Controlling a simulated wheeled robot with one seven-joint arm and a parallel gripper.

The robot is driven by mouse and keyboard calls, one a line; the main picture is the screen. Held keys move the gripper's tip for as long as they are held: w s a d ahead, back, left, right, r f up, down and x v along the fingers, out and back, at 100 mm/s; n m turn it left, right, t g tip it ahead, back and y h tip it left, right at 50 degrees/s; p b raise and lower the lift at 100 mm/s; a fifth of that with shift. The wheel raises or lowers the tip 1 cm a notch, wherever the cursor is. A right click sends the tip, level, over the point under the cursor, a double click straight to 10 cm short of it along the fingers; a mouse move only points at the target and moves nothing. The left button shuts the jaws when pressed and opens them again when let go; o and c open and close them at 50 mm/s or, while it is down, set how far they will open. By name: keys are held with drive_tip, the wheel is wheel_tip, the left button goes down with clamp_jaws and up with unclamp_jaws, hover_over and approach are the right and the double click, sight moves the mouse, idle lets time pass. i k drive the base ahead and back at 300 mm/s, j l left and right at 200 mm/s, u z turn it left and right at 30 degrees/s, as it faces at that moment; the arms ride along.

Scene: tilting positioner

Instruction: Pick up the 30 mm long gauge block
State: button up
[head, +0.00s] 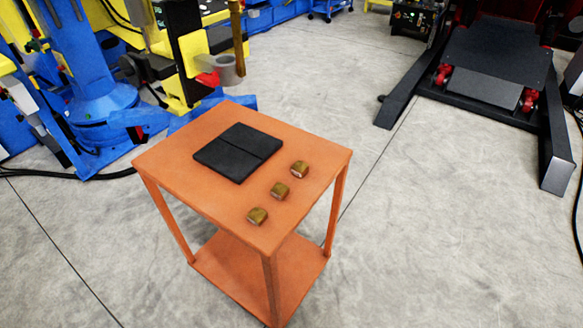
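Three small brass-brown blocks stand in a slanting row on the orange table (190,143). One block (257,216) is nearest the front edge, one block (279,191) is in the middle, and one block (299,169) is farthest back at the right. They stand apart from each other. They look close in size, and I cannot tell which is the 30 mm long gauge block. A flat black pad (232,165) with a line across its middle lies to their left. My gripper is not in view.
Blue and yellow machinery (100,90) stands behind the table at the left, with a grey ring-shaped part (228,72) near the table's back corner. A black machine with long legs (490,65) stands at the back right. The concrete floor (440,240) right of the table is clear.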

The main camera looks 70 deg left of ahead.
sight(300, 169)
drive_tip(key=i+j+u, duration=0.25)
drive_tip(key=i+u, duration=1)
drive_tip(key=i, duration=0.15)
drive_tip(key=i+z, duration=0.15)
drive_tip(key=i, duration=0.3)
drive_tip(key=i+j+z, duration=0.15)
drive_tip(key=i, duration=0.25)
drive_tip(key=i+j+z, duration=0.1)
drive_tip(key=z, duration=0.3)
drive_tip(key=j+z, duration=0.1)
drive_tip(key=z, duration=0.3)
drive_tip(key=i+j+z, duration=0.1)
drive_tip(key=z, duration=0.25)
drive_tip(key=j+z, duration=0.2)
drive_tip(key=z, duration=0.2)
drive_tip(key=j+z, duration=0.1)
drive_tip(key=z, duration=0.4)
drive_tip(key=k+j+z, duration=0.1)
drive_tip(key=z, duration=0.35)
drive_tip(key=j+z, duration=0.1)
drive_tip(key=z, duration=0.4)
drive_tip(key=k+z, duration=0.15)
drive_tip(key=z, duration=0.8)
drive_tip(key=k+z, duration=0.15)
drive_tip(key=z, duration=0.3)
drive_tip(key=k+z, duration=0.1)
drive_tip(key=z, duration=0.4)
